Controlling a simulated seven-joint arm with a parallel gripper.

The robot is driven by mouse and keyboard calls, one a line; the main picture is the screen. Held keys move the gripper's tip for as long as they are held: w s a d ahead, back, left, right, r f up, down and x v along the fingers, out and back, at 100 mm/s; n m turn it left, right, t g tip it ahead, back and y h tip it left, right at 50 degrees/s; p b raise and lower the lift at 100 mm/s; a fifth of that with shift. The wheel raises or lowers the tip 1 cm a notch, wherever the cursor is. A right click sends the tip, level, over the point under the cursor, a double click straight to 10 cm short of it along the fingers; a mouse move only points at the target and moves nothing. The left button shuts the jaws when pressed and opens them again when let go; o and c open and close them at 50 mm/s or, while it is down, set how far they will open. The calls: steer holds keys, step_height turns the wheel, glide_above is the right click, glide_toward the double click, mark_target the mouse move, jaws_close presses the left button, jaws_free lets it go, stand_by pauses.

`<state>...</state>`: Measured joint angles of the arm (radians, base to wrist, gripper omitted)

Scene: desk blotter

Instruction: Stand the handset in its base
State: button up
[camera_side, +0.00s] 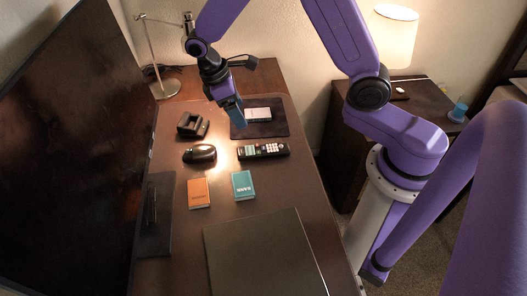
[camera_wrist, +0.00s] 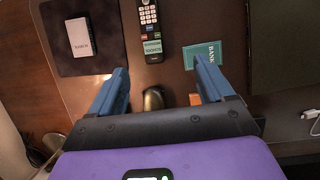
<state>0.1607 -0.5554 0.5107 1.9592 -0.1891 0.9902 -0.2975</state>
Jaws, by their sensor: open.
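The handset (camera_side: 263,151), long and black with pale keys and a few coloured ones, lies flat on the desk below the dark mat. It also shows at the top of the wrist view (camera_wrist: 148,28). Its base (camera_side: 193,126), a black cradle, stands empty to the left of the mat; I cannot see it in the wrist view, where my gripper covers much of the desk. My gripper (camera_side: 241,121) hangs above the desk by the mat's left edge. In the wrist view its two blue fingers (camera_wrist: 162,76) are spread apart with nothing held between them.
A dark rounded mouse-like object (camera_side: 200,153) lies between base and handset. An orange box (camera_side: 199,193) and a teal box (camera_side: 243,185) lie nearer. The mat (camera_side: 276,129) carries a white box (camera_side: 258,114). A monitor (camera_side: 70,120) walls the left; a dark panel (camera_side: 262,258) lies in front.

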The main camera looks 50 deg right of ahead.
step_height(320, 180, down, 2)
steer(key=w+d, duration=0.1)
steer(key=w, duration=0.1)
glide_above(262, 148)
steer(key=w+a, duration=0.1)
steer(key=a, duration=0.1)
steer(key=shift+g, duration=0.3)
steer(key=f, duration=1.1)
steer(key=shift+w+f, duration=0.2)
steer(key=shift+d+x, duration=0.1)
steer(key=shift+x, duration=1.2)
steer(key=shift+d+x, duration=0.15)
steer(key=shift+x, duration=1.15)
steer(key=shift+r, duration=0.1)
steer(key=c, duration=1.3)
